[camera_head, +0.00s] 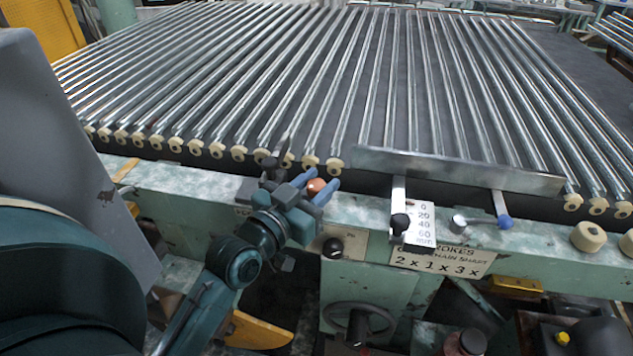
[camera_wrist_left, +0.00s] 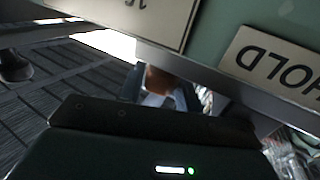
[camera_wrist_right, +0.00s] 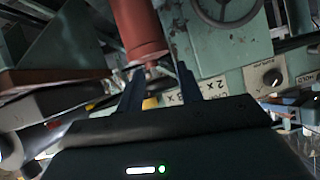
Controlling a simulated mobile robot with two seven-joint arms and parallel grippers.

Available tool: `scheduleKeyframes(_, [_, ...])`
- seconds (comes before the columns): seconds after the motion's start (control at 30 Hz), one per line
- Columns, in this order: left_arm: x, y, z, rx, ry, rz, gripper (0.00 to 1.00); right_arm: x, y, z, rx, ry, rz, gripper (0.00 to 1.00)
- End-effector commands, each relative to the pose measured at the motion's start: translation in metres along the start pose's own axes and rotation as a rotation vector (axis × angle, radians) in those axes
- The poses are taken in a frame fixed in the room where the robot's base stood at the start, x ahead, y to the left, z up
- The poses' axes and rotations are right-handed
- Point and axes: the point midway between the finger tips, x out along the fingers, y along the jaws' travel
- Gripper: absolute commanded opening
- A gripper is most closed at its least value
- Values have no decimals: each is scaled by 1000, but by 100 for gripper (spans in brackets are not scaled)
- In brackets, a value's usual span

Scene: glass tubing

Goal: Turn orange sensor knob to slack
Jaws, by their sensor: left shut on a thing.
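The orange sensor knob (camera_head: 316,186) sits at the front rail of the roller bed, left of the metal guide bar. My left gripper (camera_head: 317,184) is shut on it, its blue-grey fingers on either side. In the left wrist view the knob (camera_wrist_left: 158,80) is a dark orange piece between the fingers, partly hidden by the gripper body. The knob's pointer and its setting cannot be made out. My right gripper (camera_wrist_right: 158,74) shows only in its own wrist view, open, with nothing between its fingers.
A plate reading HOLD (camera_wrist_left: 280,62) is close by the left gripper. A blue-tipped lever (camera_head: 504,221) and a scale plate (camera_head: 423,224) are to the right. A red cylinder (camera_wrist_right: 138,25) stands beyond the right gripper.

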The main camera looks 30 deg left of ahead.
Motion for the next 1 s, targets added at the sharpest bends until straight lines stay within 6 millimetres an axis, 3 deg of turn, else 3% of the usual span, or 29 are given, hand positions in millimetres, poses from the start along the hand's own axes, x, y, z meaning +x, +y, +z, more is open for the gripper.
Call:
scheduleKeyframes(0.17, [0, -1, -4, -8, -2, -81, 11, -8, -1, -13, -25, -9, 8, 36])
scheduleKeyframes(0.6, [0, 0, 0, 0, -2, -116, 11, -8, 0, -6, -53, -28, 6, 36])
scheduleKeyframes(0.63, [0, 0, 0, 0, -1, -116, 36, -8, 0, -6, -53, -27, 6, 36])
scheduleKeyframes(0.7, [0, 0, 0, 0, -2, -116, 41, -8, 0, -7, -53, -26, 6, 36])
scheduleKeyframes(1.0, [-4, 0, 0, 0, -3, -115, 41, -8, 0, -8, -51, -22, 7, 36])
